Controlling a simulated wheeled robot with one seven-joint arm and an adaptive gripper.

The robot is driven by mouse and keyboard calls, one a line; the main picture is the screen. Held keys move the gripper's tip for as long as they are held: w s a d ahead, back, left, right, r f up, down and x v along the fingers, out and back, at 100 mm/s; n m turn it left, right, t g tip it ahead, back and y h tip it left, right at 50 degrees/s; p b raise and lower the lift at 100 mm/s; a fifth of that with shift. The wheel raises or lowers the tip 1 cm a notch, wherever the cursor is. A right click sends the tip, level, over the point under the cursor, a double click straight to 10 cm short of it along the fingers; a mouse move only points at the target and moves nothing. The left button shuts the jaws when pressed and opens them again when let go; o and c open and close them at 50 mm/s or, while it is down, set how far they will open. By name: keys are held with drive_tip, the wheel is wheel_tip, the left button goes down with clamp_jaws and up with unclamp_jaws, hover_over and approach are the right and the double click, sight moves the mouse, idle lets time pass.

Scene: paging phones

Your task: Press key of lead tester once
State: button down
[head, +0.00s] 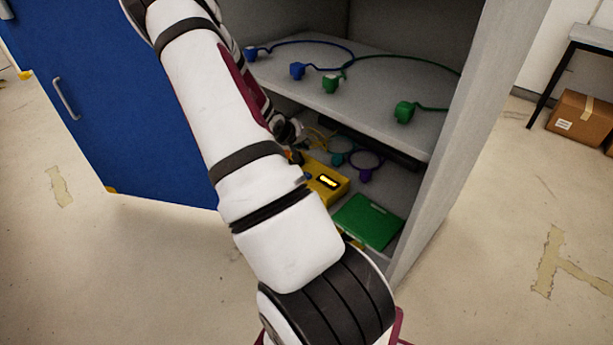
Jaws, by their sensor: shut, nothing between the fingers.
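The lead tester is a yellow box (333,190) with a small lit display, on the lower level of the open cabinet. Its left part is hidden behind my arm, and I cannot make out its key. My gripper (296,156) shows only as a small dark part past my forearm, at the tester's far left end. It is shut with nothing in it. I cannot tell whether it touches the tester.
A grey shelf (385,125) above holds blue and green leads with plugs. A green flat case (367,221) lies right of the tester, with teal and purple leads (366,174) behind. The blue door (120,110) stands open; the cabinet side wall (455,140) bounds the right.

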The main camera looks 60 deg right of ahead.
wheel_tip(320, 180, down, 8)
drive_tip(key=b, duration=0.8)
drive_tip(key=shift+f, duration=0.1)
drive_tip(key=shift+f+b, duration=0.35)
drive_tip(key=shift+b, duration=0.15)
idle(0.9)
drive_tip(key=shift+f, duration=0.4)
drive_tip(key=shift+f+b, duration=0.45)
drive_tip(key=shift+b, duration=0.1)
idle(0.5)
drive_tip(key=shift+r, duration=0.1)
drive_tip(key=shift+r+p, duration=0.8)
drive_tip(key=shift+p, duration=0.15)
